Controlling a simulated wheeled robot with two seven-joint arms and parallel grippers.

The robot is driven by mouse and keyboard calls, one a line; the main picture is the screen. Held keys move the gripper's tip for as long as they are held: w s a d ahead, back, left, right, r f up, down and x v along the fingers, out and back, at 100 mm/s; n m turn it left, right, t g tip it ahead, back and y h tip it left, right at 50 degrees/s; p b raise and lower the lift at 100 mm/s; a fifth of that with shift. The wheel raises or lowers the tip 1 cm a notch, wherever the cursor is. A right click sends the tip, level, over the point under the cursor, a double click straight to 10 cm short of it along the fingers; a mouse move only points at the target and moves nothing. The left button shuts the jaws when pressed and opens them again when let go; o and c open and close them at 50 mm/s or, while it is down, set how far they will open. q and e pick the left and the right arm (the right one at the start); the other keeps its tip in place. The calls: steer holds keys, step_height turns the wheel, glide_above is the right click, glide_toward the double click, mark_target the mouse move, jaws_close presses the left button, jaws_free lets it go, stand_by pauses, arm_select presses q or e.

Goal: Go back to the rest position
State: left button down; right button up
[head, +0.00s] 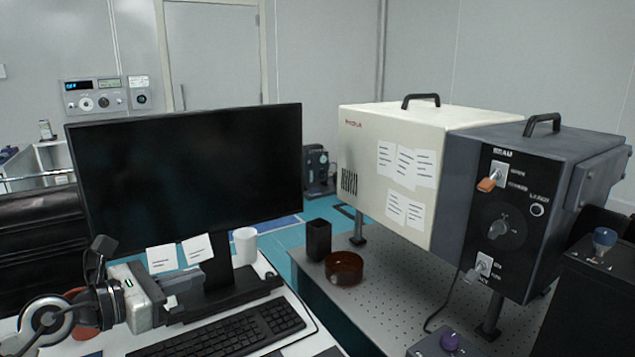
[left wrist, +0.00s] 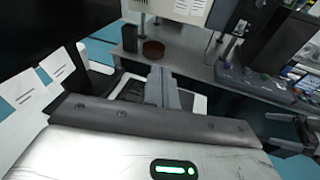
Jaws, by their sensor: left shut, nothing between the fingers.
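My left gripper (head: 190,281) is in front of the monitor's stand, above the back of the keyboard. Its fingers are shut with nothing between them. They also show closed together in the left wrist view (left wrist: 161,88), pointing away toward the perforated table.
A black monitor (head: 190,170) with paper notes stands behind my left gripper, with a keyboard (head: 220,333) in front. A white cup (head: 245,246) is beside the stand. The perforated table (head: 395,290) holds a brown dish (head: 344,268), a black holder (head: 318,240) and a large white-and-grey instrument (head: 400,150).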

arm_select(q)
steer(key=s+r+n+t+y, duration=0.25)
steer(key=n+t, duration=0.55)
steer(key=n, duration=0.7)
steer(key=s+a+f+n+g+y, duration=0.25)
steer(key=f+n+y, duration=0.3)
steer(key=n, duration=0.45)
steer(key=s+a+f+n+g+y, duration=0.2)
steer(key=s+a+f+n+y, duration=0.15)
steer(key=n+y, duration=0.45)
steer(key=s+d+f+n+g+h, duration=0.3)
steer(key=s+d+f+n+g, duration=0.25)
steer(key=s, duration=0.55)
steer(key=s+d+f+n+g+h, duration=0.25)
steer(key=s+f+n+g, duration=0.3)
steer(key=s+f, duration=0.45)
steer(key=w+d+f+t+h+b, duration=0.3)
steer(key=w+d+f+t+b, duration=0.2)
steer(key=f, duration=0.4)
steer(key=shift+w+d+m+t+b, duration=0.3)
steer(key=shift+w+t+b, duration=0.25)
steer(key=shift+t+b, duration=0.2)
arm_select(e)
step_height(320, 180, down, 10)
steer(key=shift+d+f+g, duration=0.25)
steer(key=shift+d+g, duration=0.05)
arm_select(q)
steer(key=shift+a, duration=0.1)
arm_select(e)
steer(key=shift+s, duration=0.1)
